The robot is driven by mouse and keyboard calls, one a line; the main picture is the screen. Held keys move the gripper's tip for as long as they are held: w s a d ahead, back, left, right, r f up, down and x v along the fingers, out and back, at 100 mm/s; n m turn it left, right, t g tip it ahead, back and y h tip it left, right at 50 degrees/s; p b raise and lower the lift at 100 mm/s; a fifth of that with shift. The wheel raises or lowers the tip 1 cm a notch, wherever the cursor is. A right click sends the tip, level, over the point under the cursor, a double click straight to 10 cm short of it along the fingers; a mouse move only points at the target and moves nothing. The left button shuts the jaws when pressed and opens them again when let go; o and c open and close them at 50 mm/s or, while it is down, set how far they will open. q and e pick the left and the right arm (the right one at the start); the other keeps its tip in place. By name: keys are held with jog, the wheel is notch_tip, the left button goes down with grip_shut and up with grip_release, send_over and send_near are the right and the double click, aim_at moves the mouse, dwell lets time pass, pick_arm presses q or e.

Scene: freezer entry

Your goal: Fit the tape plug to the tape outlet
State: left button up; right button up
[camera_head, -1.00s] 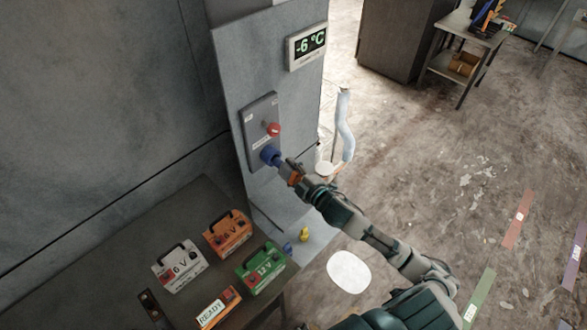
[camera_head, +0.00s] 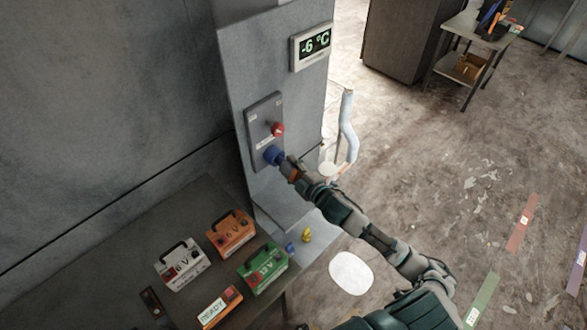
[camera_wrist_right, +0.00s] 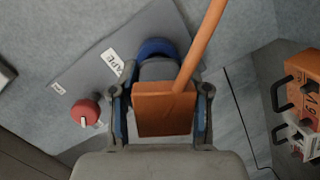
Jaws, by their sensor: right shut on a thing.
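The tape plug has an orange block (camera_wrist_right: 165,112) with an orange cable or stem and a grey barrel in front. My right gripper (camera_wrist_right: 163,98) is shut on the block, one finger on each side. The tape outlet is a blue round fitting (camera_head: 273,155) low on the grey wall panel; it also shows in the right wrist view (camera_wrist_right: 157,47), beside a label reading "APE". The grey barrel lines up with the blue ring and overlaps it in view. I cannot tell how deep it sits. In the head view my right gripper (camera_head: 291,173) is right at the outlet. My left gripper is not in view.
A red knob (camera_head: 277,129) sits above the outlet, below a -6 °C display (camera_head: 312,46). A table at lower left bears orange (camera_head: 231,234), white (camera_head: 182,266) and green (camera_head: 263,268) battery boxes. A pale hose (camera_head: 347,130) stands behind my arm.

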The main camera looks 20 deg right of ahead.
jog(key=shift+w, duration=0.2)
jog(key=shift+w+d, duration=0.15)
jog(key=shift+w, duration=0.1)
jog(key=shift+w+a, duration=0.3)
jog(key=shift+w, duration=0.3)
jog(key=shift+w, duration=0.2)
